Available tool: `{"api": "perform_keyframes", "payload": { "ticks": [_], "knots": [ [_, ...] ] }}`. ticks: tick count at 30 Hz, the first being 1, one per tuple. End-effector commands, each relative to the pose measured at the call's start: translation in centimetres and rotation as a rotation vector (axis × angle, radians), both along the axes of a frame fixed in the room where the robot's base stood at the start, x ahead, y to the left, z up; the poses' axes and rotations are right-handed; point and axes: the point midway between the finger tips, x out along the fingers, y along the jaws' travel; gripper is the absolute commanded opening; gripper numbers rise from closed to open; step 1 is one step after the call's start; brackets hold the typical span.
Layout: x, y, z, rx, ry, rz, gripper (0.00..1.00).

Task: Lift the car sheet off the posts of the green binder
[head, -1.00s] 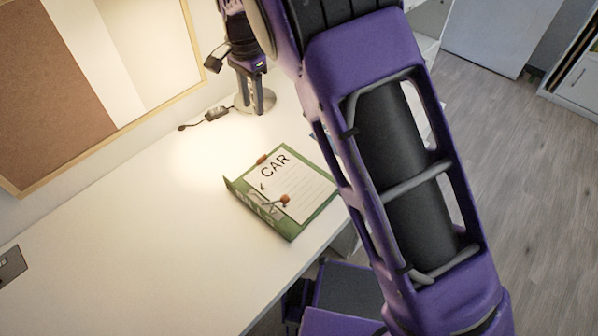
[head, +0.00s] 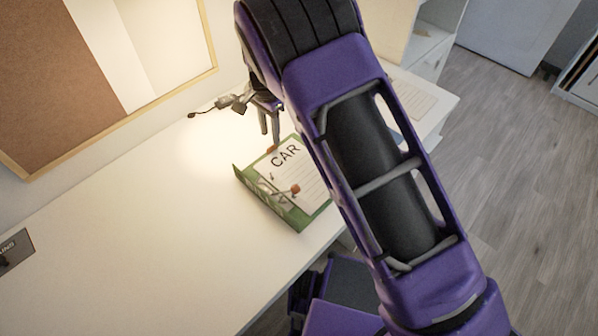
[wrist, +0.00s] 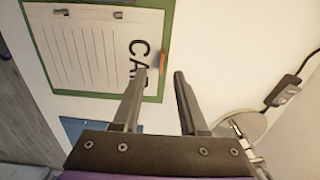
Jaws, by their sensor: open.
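The green binder (head: 242,181) lies on the white desk, partly behind my arm in the head view. The car sheet (head: 309,187), white with "CAR" and ruled lines, lies on it. In the wrist view the car sheet (wrist: 92,47) sits inside the green border of the binder (wrist: 160,88). Two small metal fittings show at the sheet's top edge there; I cannot tell whether they are the posts. My gripper (head: 270,132) is open and empty beyond the binder's far side. In the wrist view my gripper (wrist: 160,74) has one finger overlapping the sheet's "CAR" end and the other over bare desk.
An orange tab (wrist: 162,65) shows at the binder's edge. A lamp base (wrist: 238,128) and a cable with a switch (wrist: 287,92) are on the right in the wrist view. A blue item (wrist: 85,130) lies beside the binder.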

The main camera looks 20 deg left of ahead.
Motion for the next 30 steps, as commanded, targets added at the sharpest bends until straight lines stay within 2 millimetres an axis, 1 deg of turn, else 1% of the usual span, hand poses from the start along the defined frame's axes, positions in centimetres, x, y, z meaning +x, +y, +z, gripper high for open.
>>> {"api": "perform_keyframes", "payload": {
  "ticks": [5,9,12,19,20,21,26,27,30],
  "knots": [
    [-0.1,0.2,-1.6,-0.001,0.0,0.0,0.42],
    [-0.2,0.4,-3.9,-0.002,0.001,0.0,0.42],
    [-0.2,0.4,-4.9,-0.001,0.0,0.0,0.42],
    [-0.1,0.4,-5.1,0.001,0.0,0.0,0.42],
    [-0.1,0.4,-5.1,0.001,0.0,0.0,0.39],
    [-0.2,0.4,-5.1,0.001,0.0,0.0,0.32],
    [-0.2,0.4,-5.1,0.001,0.0,0.0,0.03],
    [-0.2,0.4,-5.1,0.001,0.0,0.0,0.0],
    [-0.2,0.4,-5.1,0.001,0.0,0.0,0.0]
  ]
}}
